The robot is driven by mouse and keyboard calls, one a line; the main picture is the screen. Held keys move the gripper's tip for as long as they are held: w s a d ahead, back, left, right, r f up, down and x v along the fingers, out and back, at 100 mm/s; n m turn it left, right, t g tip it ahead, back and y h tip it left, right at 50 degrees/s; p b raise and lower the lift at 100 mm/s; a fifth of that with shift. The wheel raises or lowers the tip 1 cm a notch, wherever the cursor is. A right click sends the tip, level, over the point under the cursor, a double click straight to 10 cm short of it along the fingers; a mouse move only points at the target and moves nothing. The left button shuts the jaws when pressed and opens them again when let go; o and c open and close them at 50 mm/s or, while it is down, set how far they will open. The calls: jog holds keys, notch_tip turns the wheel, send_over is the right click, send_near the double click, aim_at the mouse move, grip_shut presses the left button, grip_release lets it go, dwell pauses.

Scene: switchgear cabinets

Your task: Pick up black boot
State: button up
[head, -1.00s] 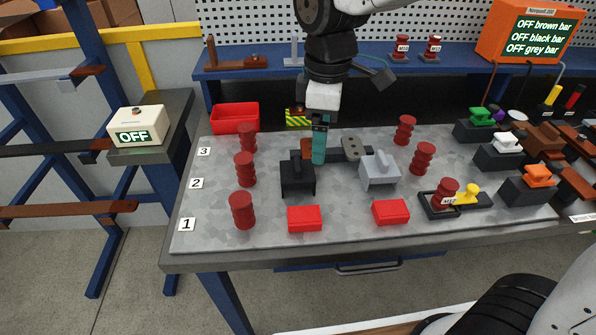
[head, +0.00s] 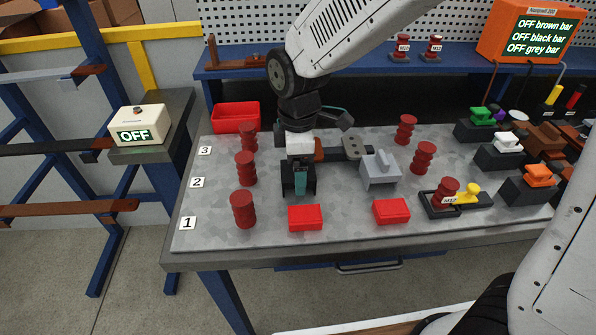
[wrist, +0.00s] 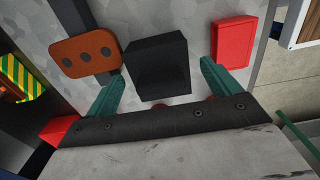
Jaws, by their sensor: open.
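The black boot (head: 287,187) stands on the grey table top, left of the grey boot (head: 380,172) and behind a red block. My gripper (head: 300,185) is above the black boot and hides part of it in the head view. In the wrist view, the black boot (wrist: 158,68) lies between and ahead of the two teal fingertips of my open gripper (wrist: 164,78). A gap shows on both sides, and nothing is held.
Two red blocks (head: 305,217) (head: 391,211) lie toward the front edge. Red insulators (head: 243,209) stand in a column on the left. A brown piece with holes (wrist: 88,54) lies close to the boot. A red tray (head: 235,117) sits at the back left.

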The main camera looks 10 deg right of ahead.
jog(key=c, duration=1.1)
jog(key=shift+r, duration=0.1)
